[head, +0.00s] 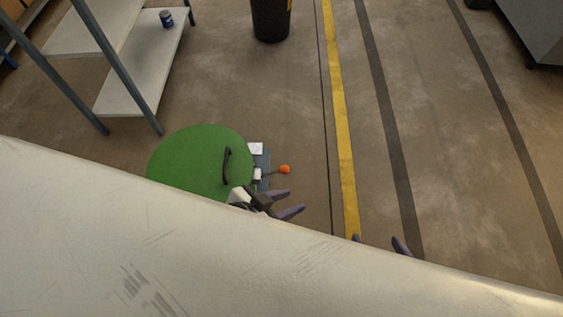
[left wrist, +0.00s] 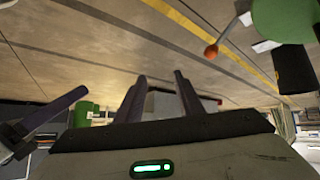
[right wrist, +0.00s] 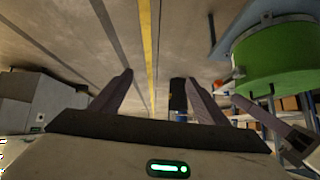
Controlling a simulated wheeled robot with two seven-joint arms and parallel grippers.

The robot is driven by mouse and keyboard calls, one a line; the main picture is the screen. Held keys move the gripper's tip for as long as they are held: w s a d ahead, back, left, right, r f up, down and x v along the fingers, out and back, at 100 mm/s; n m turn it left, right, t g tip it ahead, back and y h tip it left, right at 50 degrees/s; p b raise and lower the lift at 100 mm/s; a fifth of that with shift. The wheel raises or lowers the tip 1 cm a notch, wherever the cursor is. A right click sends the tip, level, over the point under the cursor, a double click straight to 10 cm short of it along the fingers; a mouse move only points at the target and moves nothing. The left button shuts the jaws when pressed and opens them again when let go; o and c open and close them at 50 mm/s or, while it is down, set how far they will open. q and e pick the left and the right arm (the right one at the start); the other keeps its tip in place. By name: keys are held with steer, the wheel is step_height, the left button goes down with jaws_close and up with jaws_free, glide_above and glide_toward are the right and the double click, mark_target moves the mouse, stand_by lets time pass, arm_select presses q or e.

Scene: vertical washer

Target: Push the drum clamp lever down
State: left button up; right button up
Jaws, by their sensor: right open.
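The drum's round green lid (head: 190,160) with a dark curved handle shows left of centre in the head view. At its right edge is the clamp, with a short lever ending in an orange knob (head: 285,169). The knob also shows in the left wrist view (left wrist: 211,52), ahead of and right of the fingers, and in the right wrist view (right wrist: 223,84). My left gripper (head: 297,201) is just below the knob in the head view, open, empty and apart from it. My right gripper (head: 383,242) is further right, open and empty; its lower part is hidden.
A metal shelf (head: 122,88) with a small blue can (head: 166,18) stands at the upper left. A black bin (head: 271,18) stands at the top. A grey cabinet (head: 530,28) is at the upper right. The floor with the yellow line (head: 340,120) is clear right of the lever.

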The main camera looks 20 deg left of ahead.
arm_select(q)
steer(key=w+d+m+g+h, duration=0.1)
steer(key=w+d+m+g, duration=0.1)
steer(key=w+m, duration=0.15)
steer(key=m+g+y+b, duration=0.1)
steer(key=m+g+y, duration=0.15)
steer(key=m, duration=0.25)
glide_toward(278, 171)
steer(key=shift+y, duration=0.35)
steer(key=b+x, duration=0.1)
steer(key=x, duration=0.5)
steer(key=b+x, duration=0.1)
steer(key=x, duration=0.2)
steer(key=shift+w+d+f+b, duration=0.1)
steer(key=shift+w+d+b, duration=0.05)
steer(key=shift+d+b, duration=0.2)
steer(key=shift+w+d+f, duration=0.2)
steer(key=shift+f, duration=0.35)
arm_select(e)
steer(key=f, duration=0.1)
steer(key=s+f, duration=0.2)
steer(key=shift+a+f, duration=0.2)
steer(key=shift+a, duration=0.2)
arm_select(q)
jaws_close()
